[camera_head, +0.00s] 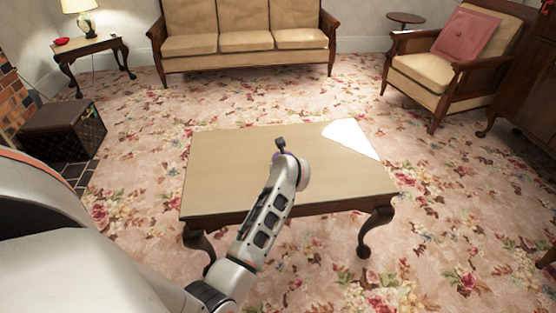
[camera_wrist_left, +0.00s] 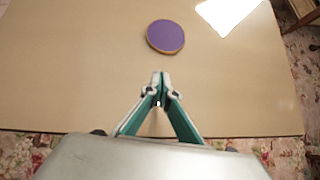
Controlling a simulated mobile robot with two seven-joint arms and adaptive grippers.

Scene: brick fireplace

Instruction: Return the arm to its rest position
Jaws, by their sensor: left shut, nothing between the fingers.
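My left arm (camera_head: 268,213) reaches in from the lower left over the wooden coffee table (camera_head: 225,165). Its wrist end is above the middle of the table and hides the fingers in the head view. In the left wrist view my left gripper (camera_wrist_left: 160,75) has its fingertips together, with nothing between them. A purple round disc with a tan rim (camera_wrist_left: 165,37) lies on the table just beyond the fingertips, apart from them. In the head view the arm's wrist hides most or all of the disc. My right gripper is in neither view.
A bright white patch (camera_head: 350,138) covers the table's far right corner; I cannot tell whether it is light or a sheet. A sofa (camera_head: 245,42) stands behind, an armchair (camera_head: 440,75) at right, and a lamp table (camera_head: 88,45) at left. The tabletop is otherwise clear.

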